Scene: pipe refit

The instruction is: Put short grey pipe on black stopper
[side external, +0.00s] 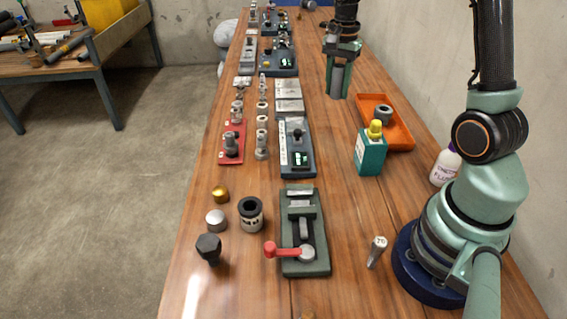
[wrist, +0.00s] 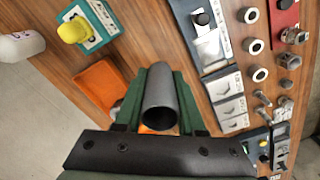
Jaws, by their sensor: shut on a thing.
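My gripper (side external: 338,82) is above the far part of the bench, its green fingers pointing down. It is shut on a short grey pipe (wrist: 161,105), a plain dark grey tube whose open end shows between the fingers in the wrist view. A black hex-headed piece (side external: 208,246) stands at the near left of the bench, well apart from my gripper. I cannot tell which black piece is the stopper.
An orange tray (side external: 404,133) holds a grey ring, with a teal bottle with a yellow cap (side external: 370,152) beside it. A green vise with a red handle (side external: 317,262) is near the front. Rows of fittings (side external: 261,140) line the bench's left side.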

